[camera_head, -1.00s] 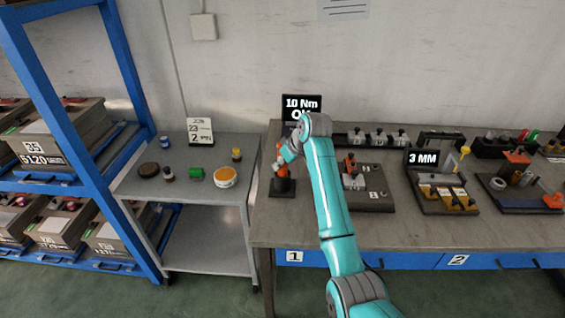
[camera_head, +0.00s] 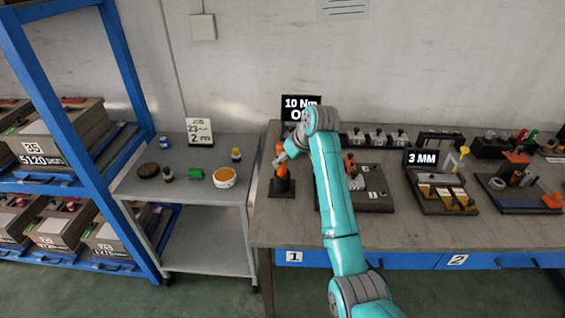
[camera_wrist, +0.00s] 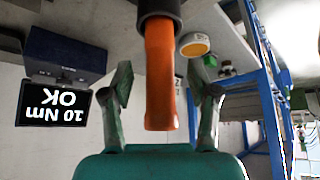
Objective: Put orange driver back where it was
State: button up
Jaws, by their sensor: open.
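The orange driver (camera_head: 281,170) stands upright in a black holder (camera_head: 283,188) at the left end of the bench. In the wrist view, which is upside down, its orange handle (camera_wrist: 160,85) hangs from a dark collar (camera_wrist: 158,8). My gripper (camera_head: 284,159) is at the driver's handle. In the wrist view my gripper (camera_wrist: 161,82) is open, with one finger on each side of the handle and a visible gap to both. My arm hides part of the bench to the right of the driver.
A screen (camera_head: 300,106) reading "10 Nm OK" stands behind the driver. A fixture board (camera_head: 374,203) lies to the right, partly behind my arm. A grey cart (camera_head: 195,155) with small containers stands left. Further stations line the bench at right.

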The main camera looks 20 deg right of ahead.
jog(key=v, duration=0.8)
jog(key=shift+s+r, duration=0.2)
jog(key=shift+r, duration=0.15)
